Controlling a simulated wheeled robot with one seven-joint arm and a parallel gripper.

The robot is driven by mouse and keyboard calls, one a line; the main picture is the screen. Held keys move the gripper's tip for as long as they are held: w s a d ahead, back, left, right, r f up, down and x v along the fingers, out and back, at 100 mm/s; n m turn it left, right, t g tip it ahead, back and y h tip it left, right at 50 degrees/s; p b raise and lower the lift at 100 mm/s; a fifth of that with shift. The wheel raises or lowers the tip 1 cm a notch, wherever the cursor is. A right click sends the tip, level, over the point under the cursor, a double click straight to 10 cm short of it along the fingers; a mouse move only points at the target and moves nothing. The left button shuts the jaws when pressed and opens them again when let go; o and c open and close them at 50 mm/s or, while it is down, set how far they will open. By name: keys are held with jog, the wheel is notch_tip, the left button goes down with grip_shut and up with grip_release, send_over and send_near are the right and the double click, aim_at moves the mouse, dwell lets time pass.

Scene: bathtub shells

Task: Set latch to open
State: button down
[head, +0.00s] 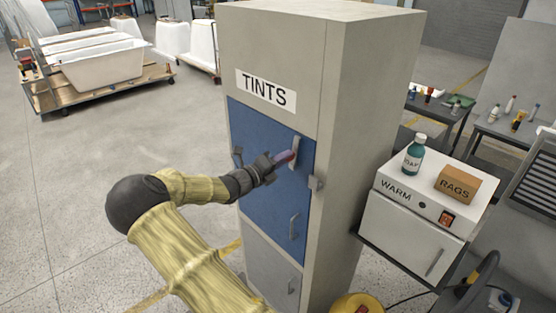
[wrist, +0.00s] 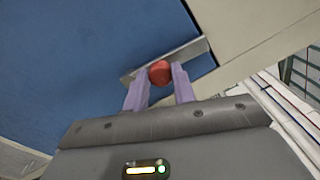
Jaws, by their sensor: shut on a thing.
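The latch shows as a light grey metal bar (head: 295,150) on the blue door (head: 264,190) of the tall cabinet marked TINTS. In the wrist view the bar (wrist: 190,53) runs at a slant across the blue door's edge, and a round red knob (wrist: 160,72) stands on it. My gripper (head: 287,157) reaches the latch from the left. In the wrist view its two purple fingers (wrist: 159,86) are shut on the red knob, one on each side. In the head view the fingers hide the knob.
A white WARM box (head: 412,228) stands right of the cabinet, carrying a bottle (head: 414,153) and a RAGS box (head: 457,184).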

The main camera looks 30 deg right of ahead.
jog(key=c, duration=1.1)
grip_release()
jog(key=shift+d, duration=0.1)
jog(key=shift+c, duration=0.2)
jog(key=s+a+b, duration=0.2)
jog(key=a+b, duration=0.5)
jog(key=a, duration=1)
jog(key=shift+s+a, duration=0.15)
jog(key=shift+s, duration=0.15)
jog(key=shift+f, duration=0.15)
